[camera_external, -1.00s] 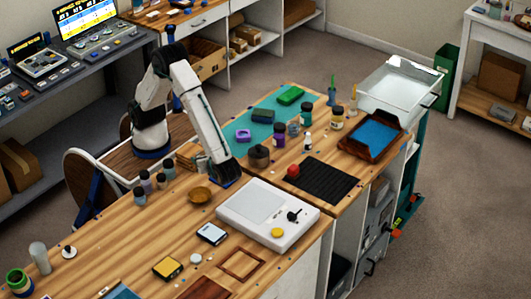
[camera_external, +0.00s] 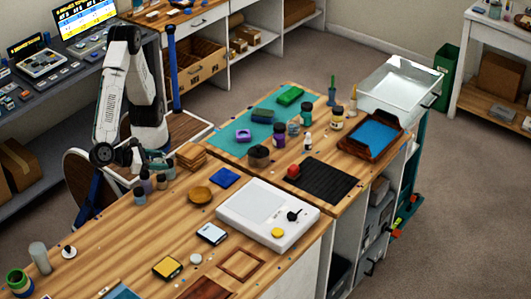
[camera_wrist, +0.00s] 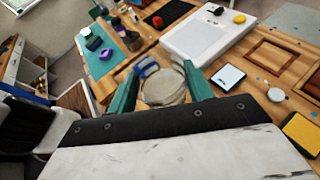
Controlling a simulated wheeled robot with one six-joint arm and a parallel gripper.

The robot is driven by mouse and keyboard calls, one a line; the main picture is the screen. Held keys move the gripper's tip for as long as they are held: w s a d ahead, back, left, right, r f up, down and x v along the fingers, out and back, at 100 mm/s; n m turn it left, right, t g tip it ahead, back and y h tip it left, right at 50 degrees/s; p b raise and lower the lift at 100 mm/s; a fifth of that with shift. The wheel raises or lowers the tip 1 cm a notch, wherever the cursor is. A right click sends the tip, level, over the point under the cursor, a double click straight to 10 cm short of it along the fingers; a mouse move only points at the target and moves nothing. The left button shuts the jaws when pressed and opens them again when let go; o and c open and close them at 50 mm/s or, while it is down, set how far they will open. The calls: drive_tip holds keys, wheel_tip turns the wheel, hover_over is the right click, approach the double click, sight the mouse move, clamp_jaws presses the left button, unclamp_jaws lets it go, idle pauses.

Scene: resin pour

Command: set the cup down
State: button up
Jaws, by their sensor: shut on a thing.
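In the wrist view my gripper (camera_wrist: 164,82) has its two green fingers on either side of a pale, round, translucent cup (camera_wrist: 165,90), and is shut on it. The cup is seen from close above, with its lower part hidden.
A white device (camera_external: 268,213) with a black knob stands right of the pad. Jars and a teal mat (camera_external: 232,142) occupy the far bench. A small scale-like block (camera_external: 211,233) lies in front.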

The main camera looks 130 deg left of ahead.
wheel_tip(320, 180, down, 21)
drive_tip(key=shift+a, duration=0.15)
idle(0.4)
drive_tip(key=shift+f, duration=0.1)
drive_tip(key=o, duration=0.9)
drive_tip(key=shift+o, duration=0.5)
